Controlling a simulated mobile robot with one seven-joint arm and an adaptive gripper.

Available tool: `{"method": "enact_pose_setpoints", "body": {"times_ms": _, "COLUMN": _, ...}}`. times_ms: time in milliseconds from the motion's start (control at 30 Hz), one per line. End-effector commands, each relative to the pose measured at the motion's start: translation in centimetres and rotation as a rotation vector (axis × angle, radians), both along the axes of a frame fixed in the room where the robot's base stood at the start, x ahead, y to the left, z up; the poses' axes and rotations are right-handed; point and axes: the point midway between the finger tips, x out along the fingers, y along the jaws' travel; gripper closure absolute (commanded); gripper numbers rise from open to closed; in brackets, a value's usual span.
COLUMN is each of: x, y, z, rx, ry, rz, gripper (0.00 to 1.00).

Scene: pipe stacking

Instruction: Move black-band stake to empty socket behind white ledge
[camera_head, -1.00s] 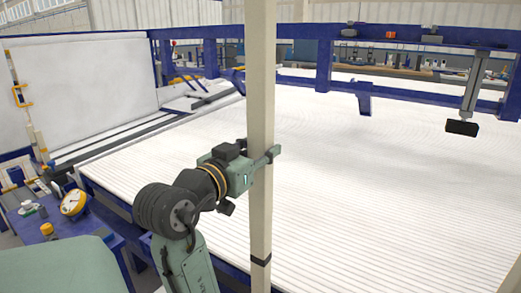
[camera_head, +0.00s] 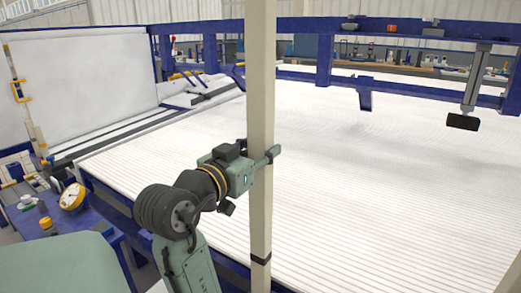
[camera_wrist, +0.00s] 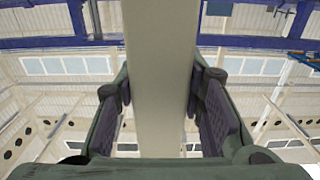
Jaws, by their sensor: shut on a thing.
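The black-band stake is a tall, pale beige square post (camera_head: 260,100) standing upright in the head view. It runs from the top edge to the bottom edge, with a black band (camera_head: 260,258) low on it. My gripper (camera_head: 266,159) is shut on the stake a little below mid-picture, well above the band. In the wrist view the stake (camera_wrist: 160,60) passes between the two dark finger pads of my gripper (camera_wrist: 160,88). The stake's lower end is out of frame. I cannot make out the empty socket, nor tell which white surface is the ledge.
A wide white ribbed surface (camera_head: 400,200) in a blue frame (camera_head: 325,62) fills the area behind the stake. A white panel (camera_head: 80,95) stands at the left. A blue bench (camera_head: 75,238) with a yellow gauge (camera_head: 72,197) is at the lower left.

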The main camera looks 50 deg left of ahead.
Motion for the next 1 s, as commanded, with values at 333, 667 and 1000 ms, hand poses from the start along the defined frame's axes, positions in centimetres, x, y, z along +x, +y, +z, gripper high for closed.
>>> {"method": "enact_pose_setpoints", "body": {"times_ms": 333, "x": 0.0, "y": 0.0, "z": 0.1, "rx": 0.002, "ry": -0.002, "rz": 0.000, "gripper": 0.44}}
{"method": "enact_pose_setpoints", "body": {"times_ms": 667, "x": 0.0, "y": 0.0, "z": -0.2, "rx": -0.003, "ry": 0.003, "rz": 0.000, "gripper": 0.41}}
{"method": "enact_pose_setpoints", "body": {"times_ms": 1000, "x": -4.5, "y": -1.3, "z": 0.1, "rx": 0.002, "ry": -0.002, "rz": 0.004, "gripper": 0.41}}
